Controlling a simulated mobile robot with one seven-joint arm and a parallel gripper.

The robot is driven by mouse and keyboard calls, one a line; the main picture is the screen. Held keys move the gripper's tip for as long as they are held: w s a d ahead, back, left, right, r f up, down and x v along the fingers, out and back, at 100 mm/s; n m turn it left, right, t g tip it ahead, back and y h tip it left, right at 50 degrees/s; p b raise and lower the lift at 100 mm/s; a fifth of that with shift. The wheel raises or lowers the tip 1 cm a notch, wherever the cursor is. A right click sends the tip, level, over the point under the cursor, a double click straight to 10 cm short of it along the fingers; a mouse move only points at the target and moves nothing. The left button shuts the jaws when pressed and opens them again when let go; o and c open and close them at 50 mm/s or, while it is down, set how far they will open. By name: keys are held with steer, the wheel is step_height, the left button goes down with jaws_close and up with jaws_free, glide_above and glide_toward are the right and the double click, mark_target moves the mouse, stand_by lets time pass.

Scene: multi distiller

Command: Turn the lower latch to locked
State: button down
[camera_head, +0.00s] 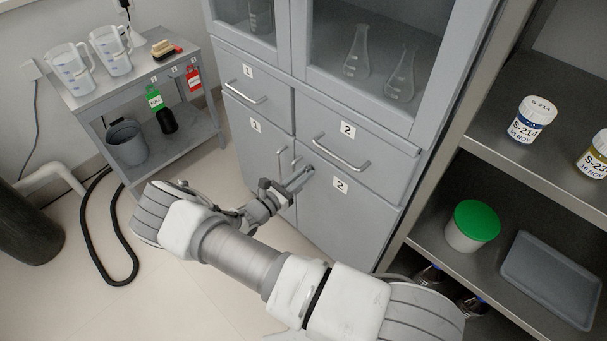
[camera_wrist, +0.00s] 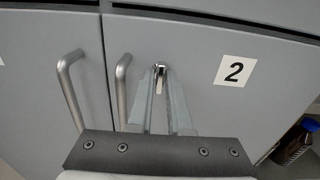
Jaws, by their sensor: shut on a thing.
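The lower latch (camera_wrist: 158,80) is a small pale metal piece on lower cabinet door 2 (camera_wrist: 207,110), left of its number label. It shows between my gripper's fingertips in the wrist view, and its exact turn angle is hard to tell. My gripper (camera_wrist: 161,72) is shut on the latch, with its two long fingers pointing at the door. In the head view my gripper (camera_head: 303,176) reaches the upper left part of lower door 2 (camera_head: 345,205), and there the latch is hidden by the fingers.
Two upright bar handles, the left door's (camera_wrist: 70,90) and door 2's (camera_wrist: 121,90), stand just left of my fingers. Drawers with handles (camera_head: 340,155) are above. An open shelf (camera_head: 540,215) is at right. A cart (camera_head: 150,85) and black hose (camera_head: 88,235) are at left.

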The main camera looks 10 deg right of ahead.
steer(key=c, duration=0.8)
jaws_free()
steer(key=shift+c, duration=0.2)
steer(key=shift+a, duration=0.1)
steer(key=p+v, duration=0.2)
steer(key=v, duration=1.5)
steer(key=shift+s, duration=0.1)
